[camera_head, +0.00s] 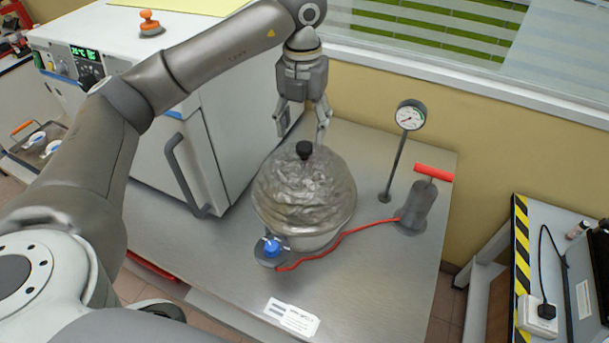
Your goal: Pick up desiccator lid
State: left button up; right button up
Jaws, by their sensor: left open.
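The desiccator lid (290,184) is a clear, wrinkled-looking glass dome with a black knob (304,149) on top. It sits on the desiccator base (316,241) on the metal table. My left gripper (302,137) points down from above, open, with its fingers apart around and just above the knob. From this angle I cannot tell whether either finger touches the knob. My right gripper does not show.
A blue valve (272,247) at the desiccator's front joins a red hose (345,236) to a hand pump (417,206). A pressure gauge (410,115) stands behind. A white oven (190,150) stands close on the left. The metal table's (370,290) front right is clear.

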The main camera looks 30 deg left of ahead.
aim_at(304, 145)
pick_arm(q)
jog(key=shift+f, duration=0.6)
jog(key=shift+f+p, duration=0.25)
jog(key=shift+p, duration=0.2)
notch_tip(304, 145, down, 4)
jog(key=shift+s+d+p, duration=0.1)
jog(key=shift+d+p, duration=0.05)
jog(key=shift+p, duration=1.05)
jog(key=shift+f, duration=0.35)
jog(key=shift+c, duration=0.5)
grip_shut()
jog(key=shift+r, duration=0.1)
